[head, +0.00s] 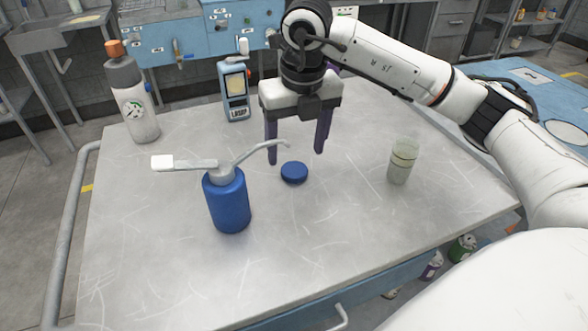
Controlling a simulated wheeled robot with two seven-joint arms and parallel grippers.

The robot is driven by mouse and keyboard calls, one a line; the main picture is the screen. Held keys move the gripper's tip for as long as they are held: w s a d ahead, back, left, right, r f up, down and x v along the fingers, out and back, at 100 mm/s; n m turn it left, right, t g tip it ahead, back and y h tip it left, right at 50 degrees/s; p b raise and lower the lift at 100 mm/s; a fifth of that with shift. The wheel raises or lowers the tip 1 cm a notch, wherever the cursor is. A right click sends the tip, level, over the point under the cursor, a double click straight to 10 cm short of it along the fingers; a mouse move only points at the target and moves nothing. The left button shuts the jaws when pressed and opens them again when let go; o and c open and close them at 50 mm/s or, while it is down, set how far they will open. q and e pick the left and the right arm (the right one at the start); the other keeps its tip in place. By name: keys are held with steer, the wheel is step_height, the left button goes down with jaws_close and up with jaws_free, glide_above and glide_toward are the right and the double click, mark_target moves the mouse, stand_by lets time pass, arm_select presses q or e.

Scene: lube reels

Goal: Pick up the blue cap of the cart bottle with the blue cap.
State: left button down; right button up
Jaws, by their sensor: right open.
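A round blue cap (294,172) lies flat on the grey cart top (330,240), near its middle. A blue bottle (228,202) stands upright to its left, with a grey top and a thin curved spout that reaches right, toward the cap. My right gripper (294,158) points down with its two dark purple fingers apart. It is open and empty. In the picture its fingertips lie just above and to either side of the cap; their exact height is hard to tell. My left gripper is not in view.
A grey bottle with an orange top (135,100) stands at the back left. A clear jar (402,162) stands to the right.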

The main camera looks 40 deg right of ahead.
mark_target(295, 169)
step_height(295, 169, down, 4)
steer(key=shift+w+f, duration=0.15)
steer(key=shift+f, duration=0.1)
steer(key=shift+c, duration=0.3)
steer(key=c, duration=1)
